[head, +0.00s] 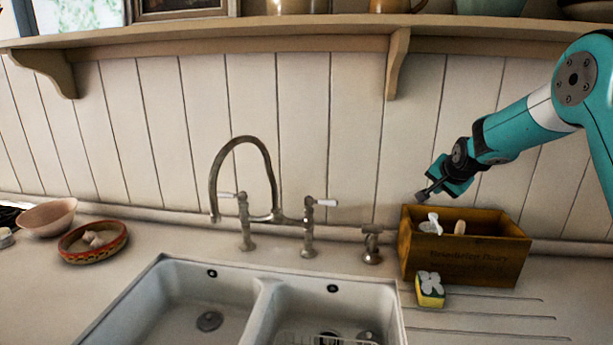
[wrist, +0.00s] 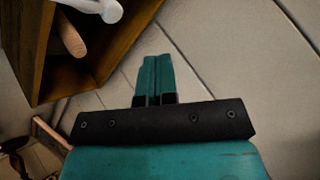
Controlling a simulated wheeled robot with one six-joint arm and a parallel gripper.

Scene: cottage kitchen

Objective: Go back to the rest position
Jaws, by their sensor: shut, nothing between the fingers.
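My teal arm comes in from the right in the head view, with my gripper (head: 424,194) above the left back part of a wooden crate (head: 465,262). In the wrist view my gripper (wrist: 156,60) has its two teal fingers together, with nothing between them. The crate's dark wooden wall (wrist: 30,60) shows at the upper left there. Inside the crate are a white-headed item (head: 431,224) and a wooden handle end (head: 460,228). My gripper is apart from the crate and its contents.
A yellow sponge (head: 430,290) with a pale flower-shaped piece stands before the crate. A double sink (head: 262,300) and a tall faucet (head: 243,190) are to the left. A patterned bowl (head: 93,242) and a pink bowl (head: 48,217) sit farther left. A shelf (head: 220,35) runs above.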

